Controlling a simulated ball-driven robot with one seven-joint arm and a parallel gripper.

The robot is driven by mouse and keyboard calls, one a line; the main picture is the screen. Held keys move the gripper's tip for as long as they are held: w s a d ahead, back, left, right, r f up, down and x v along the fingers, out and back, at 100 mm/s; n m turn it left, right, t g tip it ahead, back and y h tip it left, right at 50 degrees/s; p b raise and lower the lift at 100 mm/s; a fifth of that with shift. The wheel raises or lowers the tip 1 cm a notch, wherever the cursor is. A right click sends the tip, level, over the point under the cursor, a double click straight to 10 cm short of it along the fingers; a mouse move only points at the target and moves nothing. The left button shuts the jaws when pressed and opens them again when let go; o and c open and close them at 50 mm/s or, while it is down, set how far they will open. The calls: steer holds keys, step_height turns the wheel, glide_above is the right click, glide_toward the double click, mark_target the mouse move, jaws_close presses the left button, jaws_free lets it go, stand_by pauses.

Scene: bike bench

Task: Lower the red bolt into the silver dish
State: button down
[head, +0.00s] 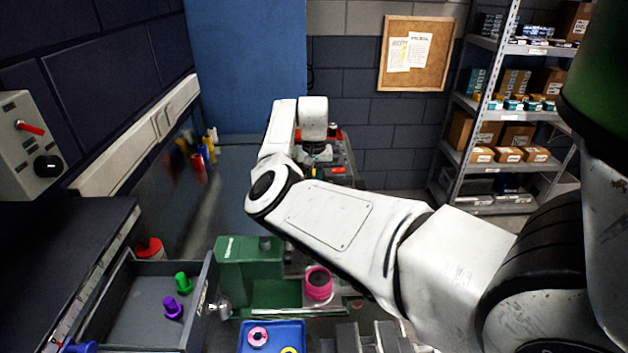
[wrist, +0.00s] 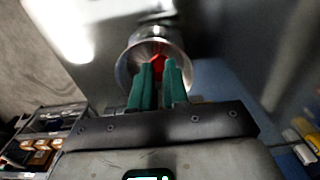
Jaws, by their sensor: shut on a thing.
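In the wrist view the green fingers of my gripper (wrist: 158,78) are shut on the red bolt (wrist: 156,63). Only part of the bolt shows between and beyond the fingertips. The round silver dish (wrist: 126,68) lies straight beyond the fingertips, its shiny rim around the bolt in the picture. I cannot tell whether the bolt touches the dish or hangs above it. In the head view my gripper (head: 318,154) is small and far off, pointing down past my arm. The bolt and dish are not clear there.
An open grey drawer (head: 135,325) at lower left holds a green bolt (head: 183,281) and a purple bolt (head: 172,307). Bottles (head: 205,150) stand to the gripper's left.

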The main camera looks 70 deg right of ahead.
steer(key=shift+f+b, duration=0.3)
steer(key=shift+f, duration=0.5)
stand_by(0.4)
steer(key=c, duration=1.1)
jaws_free()
steer(key=shift+o, duration=0.2)
step_height(320, 180, up, 11)
steer(key=b, duration=0.1)
